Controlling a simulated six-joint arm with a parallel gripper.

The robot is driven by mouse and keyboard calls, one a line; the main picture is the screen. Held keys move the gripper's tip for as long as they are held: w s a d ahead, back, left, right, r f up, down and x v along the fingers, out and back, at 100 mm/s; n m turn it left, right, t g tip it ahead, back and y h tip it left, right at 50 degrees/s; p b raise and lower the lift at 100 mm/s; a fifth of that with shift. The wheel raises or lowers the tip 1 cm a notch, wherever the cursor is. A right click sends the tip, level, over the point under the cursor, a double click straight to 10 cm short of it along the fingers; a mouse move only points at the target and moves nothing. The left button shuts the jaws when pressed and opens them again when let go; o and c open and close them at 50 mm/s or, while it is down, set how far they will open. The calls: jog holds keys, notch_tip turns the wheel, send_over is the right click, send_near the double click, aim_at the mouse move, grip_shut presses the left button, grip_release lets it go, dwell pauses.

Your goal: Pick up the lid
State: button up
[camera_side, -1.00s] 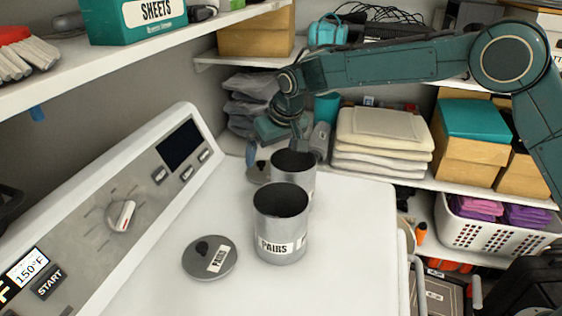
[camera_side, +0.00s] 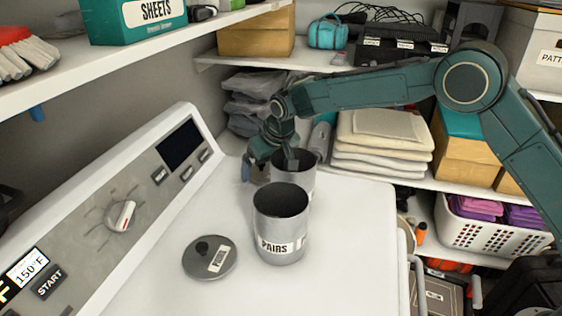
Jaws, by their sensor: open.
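A round grey lid (camera_side: 209,258) with a dark knob and a white label lies flat on the white machine top, at the front left of the nearer can. The nearer grey can (camera_side: 281,225), labelled PAIRS, stands upright with its top open. A second open can (camera_side: 297,170) stands behind it, partly hidden. My gripper (camera_side: 270,174) is open, pointing down at the back, beside and partly in front of the rear can. Whether it touches that can or anything behind it is unclear. The second lid seen earlier is now mostly hidden by the gripper.
The white machine top (camera_side: 345,255) is clear at the front and right. A sloped control panel (camera_side: 120,205) rises on the left. Shelves with folded towels (camera_side: 380,145) and a white basket (camera_side: 495,228) stand behind and to the right. A shelf overhangs the upper left.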

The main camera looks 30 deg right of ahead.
aim_at(268, 173)
dwell(0.4)
jog(key=c, duration=0.7)
jog(key=shift+r, duration=0.15)
jog(key=shift+c, duration=0.2)
notch_tip(268, 173, up, 20)
dwell(0.8)
jog(key=shift+s, duration=0.1)
jog(key=s+f+n, duration=0.1)
jog(key=s+f, duration=0.4)
jog(key=s, duration=0.7)
jog(key=shift+s+d+f, duration=0.15)
jog(key=shift+s, duration=0.1)
